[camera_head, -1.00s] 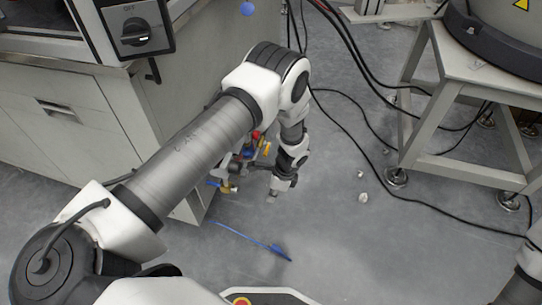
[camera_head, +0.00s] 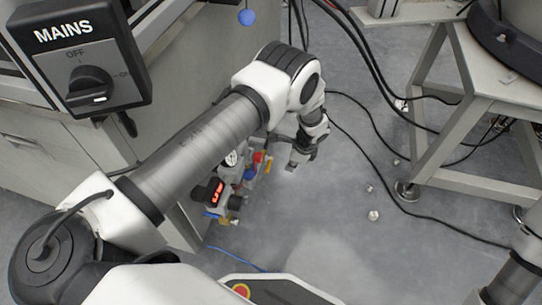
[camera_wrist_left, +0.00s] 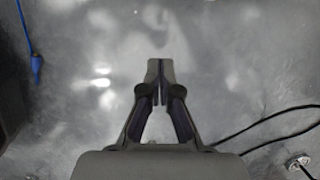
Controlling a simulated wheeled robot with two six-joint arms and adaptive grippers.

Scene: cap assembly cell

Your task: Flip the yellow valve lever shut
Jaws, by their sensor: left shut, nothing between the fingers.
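A small yellow lever (camera_head: 268,164) shows on a cluster of fittings at the cabinet's side in the head view, next to a red part (camera_head: 257,158). It is small, and its exact angle is hard to tell. My left gripper (camera_head: 291,166) is just right of the cluster in that view, pointing down and apart from the lever. In the left wrist view, its fingers (camera_wrist_left: 160,68) are closed together and empty over grey floor. The lever does not show there. Only part of my right arm shows at the right edge; its gripper is out of view.
The cluster has a gauge (camera_head: 231,158) and a red digital display (camera_head: 216,192). A MAINS switch box (camera_head: 88,62) stands at upper left. A metal stand (camera_head: 446,130) and black cables are at right. A blue hose end (camera_wrist_left: 36,64) shows in the wrist view. Central floor is open.

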